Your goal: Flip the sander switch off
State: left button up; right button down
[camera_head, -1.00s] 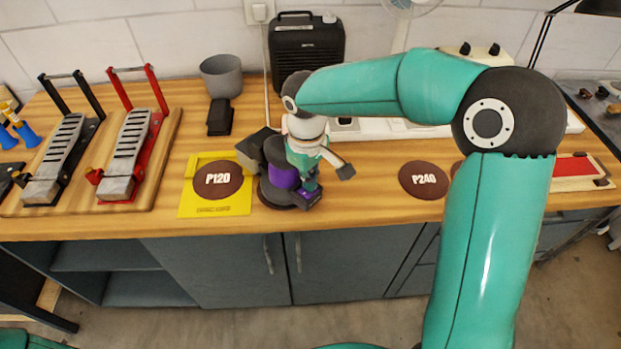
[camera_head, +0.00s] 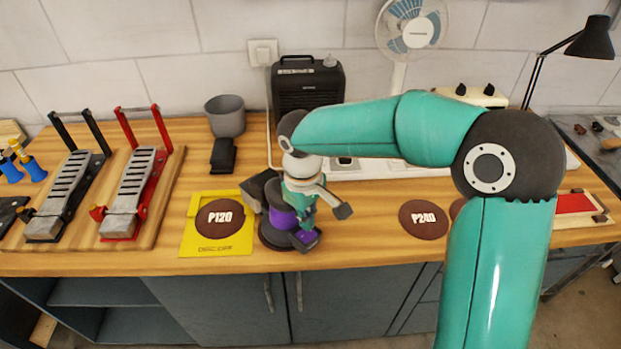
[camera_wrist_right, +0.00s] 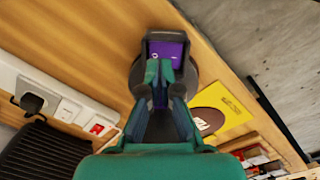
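The sander (camera_head: 277,216) stands on the wooden bench, with a dark round base and a purple body. It also shows in the right wrist view (camera_wrist_right: 178,50), where its purple top face carries a small pale round mark. My right gripper (camera_head: 306,222) points down over the sander's front part. In the right wrist view its fingertips (camera_wrist_right: 159,70) are together over the purple face, with nothing seen between them. I cannot tell whether they touch the sander. The switch itself is too small or hidden to make out. My left gripper is not in view.
A yellow plate (camera_head: 216,250) with the P120 disc (camera_head: 220,218) lies left of the sander. The P240 disc (camera_head: 423,220) lies to the right. A white power strip (camera_head: 375,168), black heater (camera_head: 308,90) and grey cup (camera_head: 225,116) stand behind.

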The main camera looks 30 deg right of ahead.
aim_at(312, 230)
notch_tip(312, 230, up, 3)
jog(key=shift+d+f+p, duration=0.1)
jog(key=shift+d+p, duration=0.05)
jog(key=shift+p, duration=0.5)
jog(key=shift+w+d+r+b, duration=0.1)
jog(key=shift+d+r+b, duration=0.05)
jog(key=shift+r+b, duration=0.45)
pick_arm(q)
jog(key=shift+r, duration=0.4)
pick_arm(e)
notch_tip(312, 230, up, 8)
jog(key=shift+d+f, duration=0.15)
jog(key=shift+d, duration=0.3)
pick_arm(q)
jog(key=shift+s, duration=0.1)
